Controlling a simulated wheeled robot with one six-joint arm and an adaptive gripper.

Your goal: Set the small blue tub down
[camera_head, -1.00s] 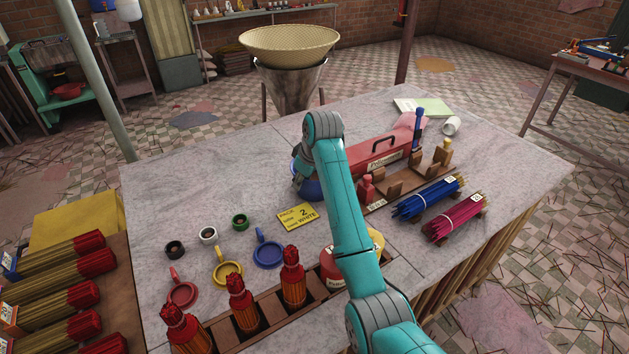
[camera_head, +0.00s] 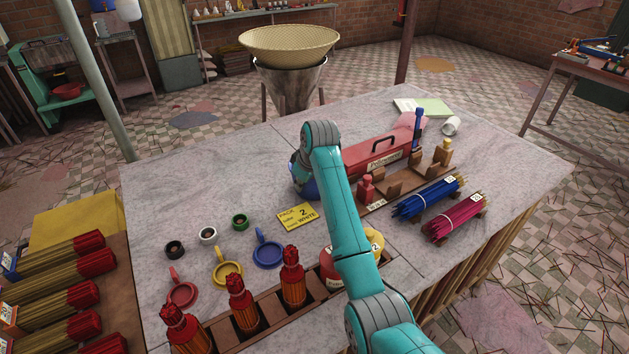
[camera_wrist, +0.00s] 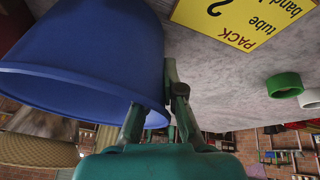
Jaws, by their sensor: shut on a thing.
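The small blue tub (camera_wrist: 85,50) fills the upper left of the wrist view, with its open rim towards the camera. My gripper (camera_wrist: 158,108) is shut on the tub's rim, one finger on each side of the wall. In the head view the tub (camera_head: 311,188) is mostly hidden behind my arm, left of the red toolbox. The marble table top (camera_head: 190,215) lies beneath it. I cannot tell whether the tub touches the table.
A yellow card (camera_head: 297,215) lies close to the tub. Small rings, including a green one (camera_head: 240,222), and coloured round holders such as the blue one (camera_head: 268,252) lie further left. The red toolbox (camera_head: 383,155) stands to the right. The table's back left is clear.

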